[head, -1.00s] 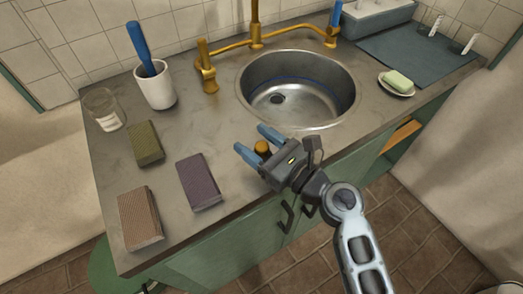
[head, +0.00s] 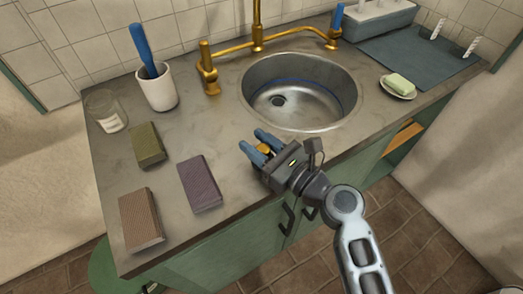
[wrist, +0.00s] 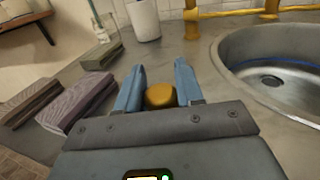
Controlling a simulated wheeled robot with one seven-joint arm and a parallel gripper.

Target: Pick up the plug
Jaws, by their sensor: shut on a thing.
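The plug (head: 264,149) is a small, rounded, orange-brass piece near the front edge of the counter, left of and in front of the sink. My gripper (head: 254,141) is shut on it, with a blue finger on each side. In the wrist view the plug (wrist: 160,96) sits between the two blue fingers of my gripper (wrist: 159,68), close to the palm. Its underside is hidden, so I cannot tell whether it touches the counter.
The steel sink (head: 299,113) with a brass tap (head: 209,75) lies behind. Purple (head: 200,184), brown (head: 141,220) and green (head: 147,145) blocks lie left. A white cup (head: 157,92) with a blue-handled tool and a glass jar (head: 106,110) stand behind them.

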